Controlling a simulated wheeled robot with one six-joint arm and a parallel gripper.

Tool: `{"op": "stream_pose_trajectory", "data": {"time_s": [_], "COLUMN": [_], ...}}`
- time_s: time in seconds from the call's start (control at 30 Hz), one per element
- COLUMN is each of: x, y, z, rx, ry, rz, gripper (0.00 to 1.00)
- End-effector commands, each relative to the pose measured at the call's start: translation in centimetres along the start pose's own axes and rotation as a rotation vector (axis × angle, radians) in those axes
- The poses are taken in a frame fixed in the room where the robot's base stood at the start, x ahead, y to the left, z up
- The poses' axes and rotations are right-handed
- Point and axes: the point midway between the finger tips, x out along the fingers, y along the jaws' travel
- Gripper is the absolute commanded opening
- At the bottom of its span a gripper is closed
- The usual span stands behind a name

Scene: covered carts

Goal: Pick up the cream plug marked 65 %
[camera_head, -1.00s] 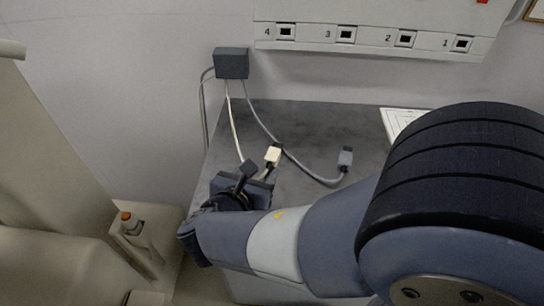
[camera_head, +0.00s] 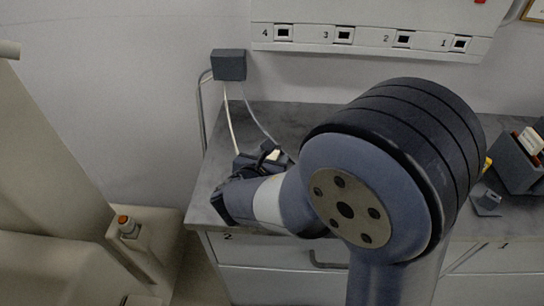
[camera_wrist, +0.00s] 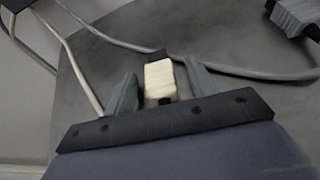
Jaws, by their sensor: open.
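The cream plug (camera_wrist: 160,80) lies on the grey counter between the two fingers of my gripper (camera_wrist: 158,88) in the wrist view. The fingers are open, one on each side of it, with a gap showing. In the head view only a small cream bit of the plug (camera_head: 271,155) shows beside my gripper (camera_head: 268,153); my wrist hides the rest. Its marking cannot be read in either view. A cream cable (camera_wrist: 80,75) runs at the left.
A grey plug (camera_wrist: 296,16) with a grey cable lies at the upper right in the wrist view. A dark box (camera_head: 229,65) on the wall feeds the cables. Numbered sockets (camera_head: 344,36) are on the wall. A dark holder (camera_head: 518,162) stands at the right of the counter (camera_head: 205,205).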

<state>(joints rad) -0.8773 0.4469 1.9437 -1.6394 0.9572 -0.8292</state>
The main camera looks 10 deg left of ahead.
Motion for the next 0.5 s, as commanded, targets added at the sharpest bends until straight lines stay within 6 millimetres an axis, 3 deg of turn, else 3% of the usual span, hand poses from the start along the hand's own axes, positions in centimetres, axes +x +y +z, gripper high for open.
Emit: {"op": "stream_pose_trajectory", "data": {"time_s": [0.17,0.5], "x": [-0.01,-0.04], "y": [0.02,0.02], "z": [0.01,0.01], "rx": [0.000,0.001], "ry": [0.000,0.000], "rz": [0.001,0.001], "gripper": [0.54,0.26]}}
